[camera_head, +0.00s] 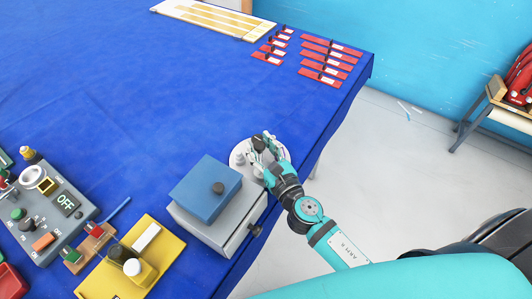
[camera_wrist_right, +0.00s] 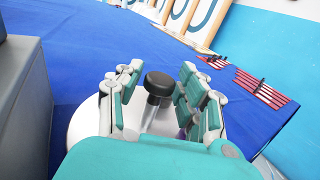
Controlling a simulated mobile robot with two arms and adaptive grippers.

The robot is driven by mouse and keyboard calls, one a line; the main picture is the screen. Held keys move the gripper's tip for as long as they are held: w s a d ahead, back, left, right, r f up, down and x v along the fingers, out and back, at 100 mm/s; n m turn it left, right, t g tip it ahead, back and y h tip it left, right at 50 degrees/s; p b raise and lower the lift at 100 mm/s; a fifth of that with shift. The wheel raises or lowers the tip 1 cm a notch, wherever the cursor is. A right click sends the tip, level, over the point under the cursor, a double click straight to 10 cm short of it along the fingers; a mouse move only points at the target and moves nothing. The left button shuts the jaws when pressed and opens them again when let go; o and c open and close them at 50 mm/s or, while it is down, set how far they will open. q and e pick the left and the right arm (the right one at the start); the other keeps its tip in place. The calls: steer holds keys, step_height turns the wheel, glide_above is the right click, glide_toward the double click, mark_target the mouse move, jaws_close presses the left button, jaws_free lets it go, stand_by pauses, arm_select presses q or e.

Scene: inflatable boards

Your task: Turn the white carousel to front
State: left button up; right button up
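The white carousel (camera_head: 237,155) is a round disc on the blue table near its right edge, just behind the grey box. My right gripper (camera_head: 263,146) is over the carousel and hides much of it. In the right wrist view the carousel's pale disc (camera_wrist_right: 84,122) shows below the fingers. A black-topped knob on a grey stem (camera_wrist_right: 158,84) stands on it. The right gripper (camera_wrist_right: 155,92) is open, with its fingers apart on either side of the knob. I cannot tell whether they touch it. My left gripper is not in view.
A grey drawer box (camera_head: 222,232) with a blue lid (camera_head: 205,188) stands close in front of the carousel. A control panel (camera_head: 45,212) and a yellow board (camera_head: 150,262) are at the left. Red strips (camera_head: 325,65) lie at the back. The table's middle is clear.

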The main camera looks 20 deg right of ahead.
steer(key=s+d, duration=0.1)
steer(key=s, duration=1.1)
steer(key=shift+d, duration=0.35)
